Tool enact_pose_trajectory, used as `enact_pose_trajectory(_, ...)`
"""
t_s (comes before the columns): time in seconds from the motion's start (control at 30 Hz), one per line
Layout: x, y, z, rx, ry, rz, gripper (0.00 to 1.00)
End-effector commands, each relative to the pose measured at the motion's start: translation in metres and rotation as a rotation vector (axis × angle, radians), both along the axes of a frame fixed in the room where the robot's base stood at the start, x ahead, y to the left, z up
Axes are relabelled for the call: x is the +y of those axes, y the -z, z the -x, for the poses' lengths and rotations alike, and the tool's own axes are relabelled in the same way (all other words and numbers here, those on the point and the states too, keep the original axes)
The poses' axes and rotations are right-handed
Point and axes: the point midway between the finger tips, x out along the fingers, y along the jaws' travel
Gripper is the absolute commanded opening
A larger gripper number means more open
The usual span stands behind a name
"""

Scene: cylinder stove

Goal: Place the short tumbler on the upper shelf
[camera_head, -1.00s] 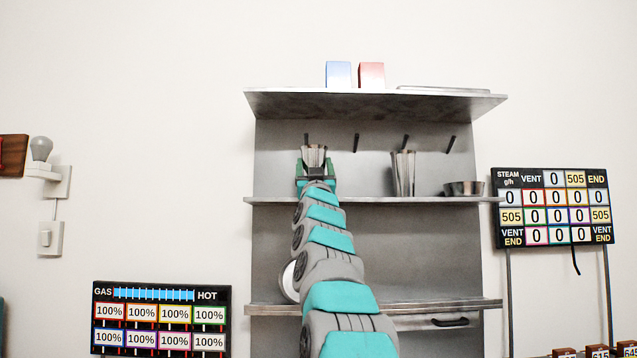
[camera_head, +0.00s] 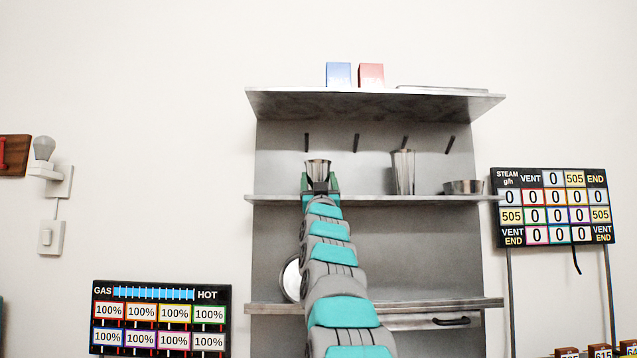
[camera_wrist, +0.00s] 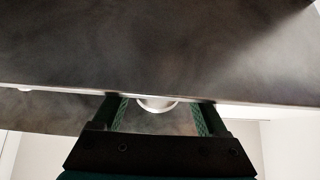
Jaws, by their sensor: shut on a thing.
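My gripper (camera_head: 320,183) is shut on the short tumbler (camera_head: 318,170), a small metal cup held upright between the green fingers. In the head view it is at the left part of the rack's middle shelf (camera_head: 370,199), below the top shelf (camera_head: 370,104). In the wrist view, the shelf edge hides the fingertips (camera_wrist: 158,110) and part of the tumbler, whose rounded silvery base (camera_wrist: 158,106) shows between the fingers. I cannot tell whether the tumbler touches the shelf.
A tall metal tumbler (camera_head: 403,173) and a shallow metal bowl (camera_head: 463,187) stand to the right on the middle shelf. Several hooks line the back panel above. A blue box (camera_head: 339,75) and a red box (camera_head: 371,76) stand on the top shelf.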

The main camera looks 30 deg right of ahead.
Motion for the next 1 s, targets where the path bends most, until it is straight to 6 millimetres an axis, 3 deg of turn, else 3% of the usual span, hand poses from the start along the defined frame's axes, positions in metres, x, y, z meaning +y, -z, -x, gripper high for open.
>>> enact_pose_trajectory(0.2,0.000,0.007,0.000,0.001,0.000,-0.001,0.12)
enact_pose_trajectory(0.23,0.000,0.005,0.000,0.001,0.000,-0.001,0.79)
enact_pose_trajectory(0.4,0.000,0.005,0.000,0.001,0.000,-0.001,0.98)
enact_pose_trajectory(0.77,0.000,-0.001,0.000,0.001,0.000,-0.001,1.00)
enact_pose_trajectory(1.0,0.006,0.015,0.011,0.004,0.000,-0.003,1.00)
